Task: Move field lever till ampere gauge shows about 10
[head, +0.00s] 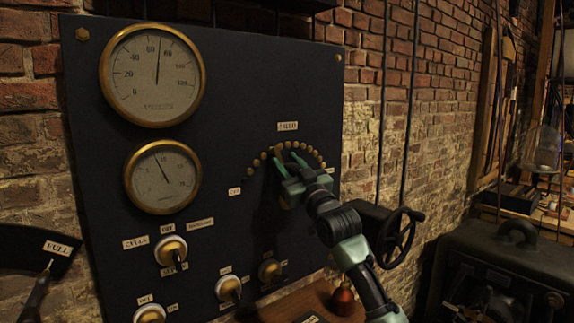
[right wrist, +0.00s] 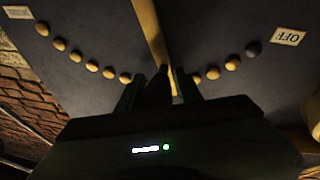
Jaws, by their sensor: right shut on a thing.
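The field lever, a brass bar, shows in the right wrist view (right wrist: 150,35), running down between the fingers of my right gripper (right wrist: 160,88). In the head view my right gripper (head: 290,168) is shut on it near the top of the arc of brass contact studs (head: 256,162). The fingers hide most of the lever there. The lower brass-rimmed gauge (head: 162,190) has its needle a little left of straight up, just short of the topmost number. Its lettering is too small to read. My left gripper is not in view.
The upper gauge (head: 152,92) reads between 60 and 80. Several switch knobs (head: 171,250) sit on the dark panel (head: 240,100) below. A black handwheel (head: 398,238) and a red-knobbed wooden piece (head: 318,303) lie close to my right arm.

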